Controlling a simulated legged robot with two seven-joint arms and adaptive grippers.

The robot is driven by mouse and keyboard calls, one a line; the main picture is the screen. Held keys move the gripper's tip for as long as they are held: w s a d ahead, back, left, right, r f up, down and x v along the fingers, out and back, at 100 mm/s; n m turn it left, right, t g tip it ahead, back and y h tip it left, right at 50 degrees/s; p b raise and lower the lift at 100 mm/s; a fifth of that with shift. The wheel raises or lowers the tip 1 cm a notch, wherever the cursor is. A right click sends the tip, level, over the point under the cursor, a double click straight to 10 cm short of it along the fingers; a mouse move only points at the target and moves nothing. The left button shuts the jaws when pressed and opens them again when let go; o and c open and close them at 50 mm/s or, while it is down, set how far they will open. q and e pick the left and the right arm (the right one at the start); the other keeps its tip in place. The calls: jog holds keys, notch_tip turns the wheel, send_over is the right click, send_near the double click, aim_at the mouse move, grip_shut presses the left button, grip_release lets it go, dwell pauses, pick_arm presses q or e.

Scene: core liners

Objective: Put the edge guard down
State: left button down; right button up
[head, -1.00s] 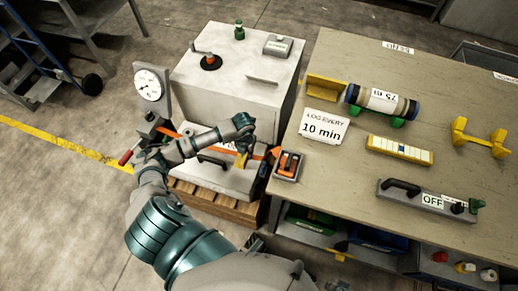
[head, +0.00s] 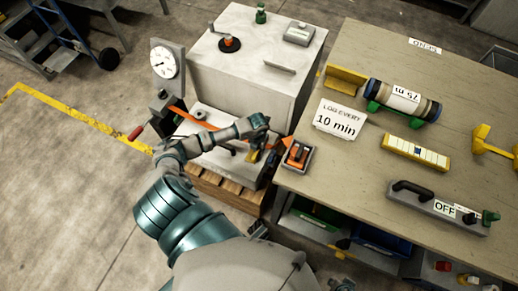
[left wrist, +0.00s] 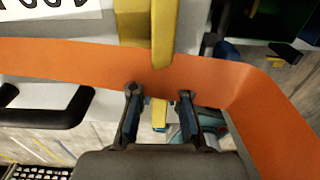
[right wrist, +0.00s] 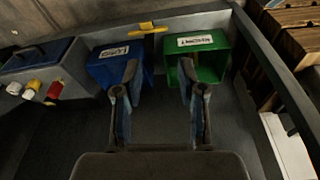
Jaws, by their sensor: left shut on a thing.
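The edge guard is a yellow angled piece (left wrist: 163,30) at the top middle of the left wrist view, against the orange strap (left wrist: 60,62). It shows small in the head view (head: 253,157), beside the strap on the white case. My left gripper (left wrist: 158,98) has its fingers on either side of a yellow part below the strap and is shut on it. In the head view, the left gripper (head: 260,138) is over the case's right end and partly hides the guard. My right gripper (right wrist: 160,85) is open and empty in the right wrist view.
An orange-and-grey ratchet (head: 298,155) sits at the bench's left edge. The bench (head: 350,165) holds a yellow angle piece (head: 345,78), a labelled core cylinder (head: 403,99) and a "10 min" sign (head: 340,118). Blue (right wrist: 118,70) and green (right wrist: 200,62) bins are under my right gripper.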

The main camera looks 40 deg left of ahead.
pick_arm(q)
jog(key=c, duration=1.1)
grip_release()
jog(key=shift+c, duration=0.2)
jog(key=shift+r, duration=0.2)
notch_tip(320, 180, up, 12)
jog(key=p, duration=0.2)
jog(key=shift+f, duration=0.15)
pick_arm(e)
jog(key=s+x, duration=0.1)
jog(key=x, duration=0.5)
jog(key=shift+f, duration=0.4)
pick_arm(q)
jog(key=shift+s, duration=0.1)
